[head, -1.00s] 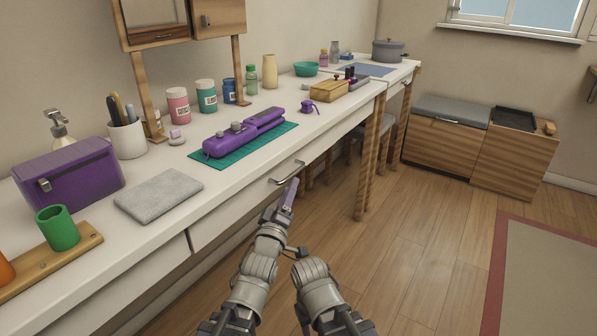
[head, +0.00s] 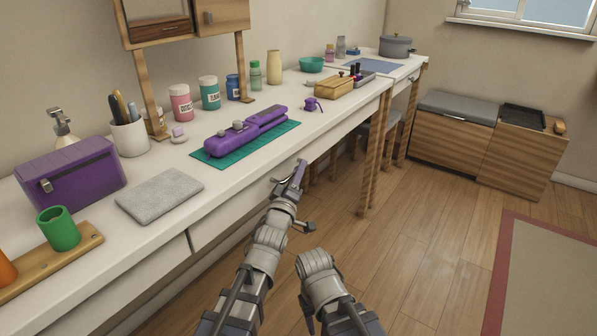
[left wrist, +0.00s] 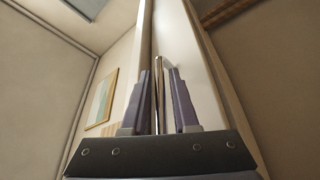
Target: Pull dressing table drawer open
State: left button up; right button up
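The white dressing table (head: 85,245) runs along the wall, with a drawer front (head: 225,222) on its long side. The drawer looks shut, its face flush with the table front. Its metal bar handle (head: 273,181) is partly hidden behind my left gripper (head: 297,172). In the left wrist view the handle (left wrist: 159,88) stands between the two fingers of my left gripper (left wrist: 160,95). The fingers are open, with a narrow gap on each side of the bar. My right arm shows low in the head view, but its gripper cannot be seen.
The tabletop holds a purple straightener on a green mat (head: 222,160), a grey folded cloth (head: 160,195), a purple box (head: 72,178) and several jars. A wooden table leg (head: 372,165) stands right of the drawer. The wooden floor (head: 420,230) in front is clear.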

pick_arm(q)
grip_shut()
dwell(1.1)
